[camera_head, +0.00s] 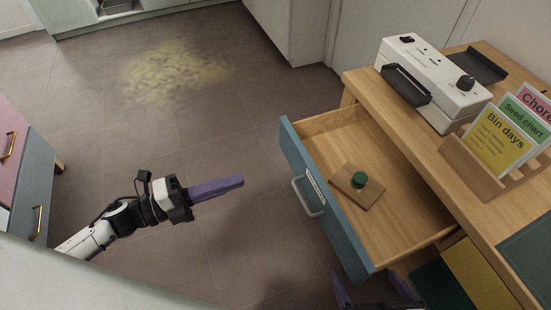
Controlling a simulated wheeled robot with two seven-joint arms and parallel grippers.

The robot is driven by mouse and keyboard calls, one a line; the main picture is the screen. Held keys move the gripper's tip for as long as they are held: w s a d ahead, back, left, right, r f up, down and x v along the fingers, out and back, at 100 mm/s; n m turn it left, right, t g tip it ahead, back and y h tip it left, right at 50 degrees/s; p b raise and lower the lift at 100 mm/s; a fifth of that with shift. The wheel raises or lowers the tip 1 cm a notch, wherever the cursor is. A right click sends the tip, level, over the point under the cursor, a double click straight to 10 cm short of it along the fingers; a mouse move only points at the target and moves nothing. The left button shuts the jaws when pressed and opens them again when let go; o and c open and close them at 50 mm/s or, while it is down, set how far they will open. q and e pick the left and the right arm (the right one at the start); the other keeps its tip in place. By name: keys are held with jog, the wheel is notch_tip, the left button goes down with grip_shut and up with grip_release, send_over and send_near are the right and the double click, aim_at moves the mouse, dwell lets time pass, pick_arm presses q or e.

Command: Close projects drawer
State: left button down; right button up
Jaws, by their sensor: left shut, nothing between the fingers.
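A drawer with a blue-grey front (322,205) stands pulled out of the wooden desk (400,130). It has a pale bar handle (308,196) and a small label whose text I cannot read. Inside the drawer lies a wooden block with a round green knob (358,181). My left gripper (240,182) is shut and empty, over the floor to the left of the drawer front and apart from the handle. Purple and dark parts of my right gripper (375,297) show at the bottom edge by the drawer's near corner; its fingers are mostly cut off.
On the desk stand a white device (434,85) with a black knob and a wooden rack (473,169) holding coloured cards. A pink and grey cabinet (32,165) is at the left.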

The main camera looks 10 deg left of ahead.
aim_at(301, 160)
pick_arm(q)
jog(key=x, duration=1.3)
jog(key=shift+w+d+r, duration=0.1)
jog(key=shift+w+d, duration=0.05)
jog(key=shift+d, duration=0.15)
